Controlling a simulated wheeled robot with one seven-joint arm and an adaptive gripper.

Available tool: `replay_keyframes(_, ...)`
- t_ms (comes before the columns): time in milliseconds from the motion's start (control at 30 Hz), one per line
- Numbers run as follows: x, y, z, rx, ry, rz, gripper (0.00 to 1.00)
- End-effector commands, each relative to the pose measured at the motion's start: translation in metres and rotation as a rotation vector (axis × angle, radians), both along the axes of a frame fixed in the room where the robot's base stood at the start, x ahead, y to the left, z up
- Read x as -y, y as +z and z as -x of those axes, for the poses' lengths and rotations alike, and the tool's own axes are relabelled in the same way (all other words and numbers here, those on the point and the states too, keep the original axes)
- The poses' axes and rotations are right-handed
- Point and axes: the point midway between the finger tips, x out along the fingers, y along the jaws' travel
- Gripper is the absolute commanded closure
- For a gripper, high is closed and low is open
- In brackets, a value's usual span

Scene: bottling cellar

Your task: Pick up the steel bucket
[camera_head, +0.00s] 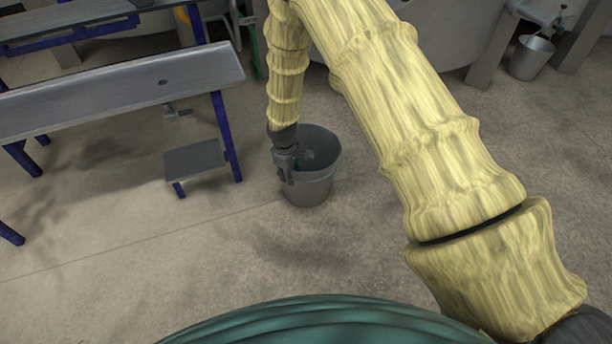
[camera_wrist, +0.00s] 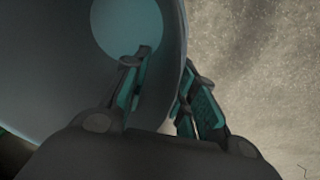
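A grey steel bucket (camera_head: 320,183) stands upright on the floor near the middle of the head view. Its curved wall (camera_wrist: 75,60) fills the left of the wrist view, with a pale teal round patch on it. My gripper (camera_head: 288,166) reaches down at the bucket's left rim. In the wrist view, my gripper (camera_wrist: 167,62) has one finger on the bucket's inner side and the other outside, with the wall between them. A gap shows between the fingers, so it looks open. The exact contact with the wall is hard to see.
A grey bench (camera_head: 120,90) with blue legs and a low step (camera_head: 196,160) stand left of the bucket. A second metal bucket (camera_head: 531,57) is at the upper right beside a large vat (camera_head: 450,35). The floor in front of the near bucket is clear.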

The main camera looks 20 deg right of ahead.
Motion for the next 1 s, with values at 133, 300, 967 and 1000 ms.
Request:
replay_keyframes(133,0.0007,-0.0166,-0.0005,-0.001,0.0,-0.001,0.72)
replay_keyframes(300,0.0008,-0.0158,-0.0006,0.0,0.0,0.0,0.72)
replay_keyframes(967,0.001,-0.0147,-0.0016,0.001,0.0,0.0,1.0)
replay_keyframes(1000,0.001,-0.0148,-0.0015,0.001,0.0,0.0,1.0)
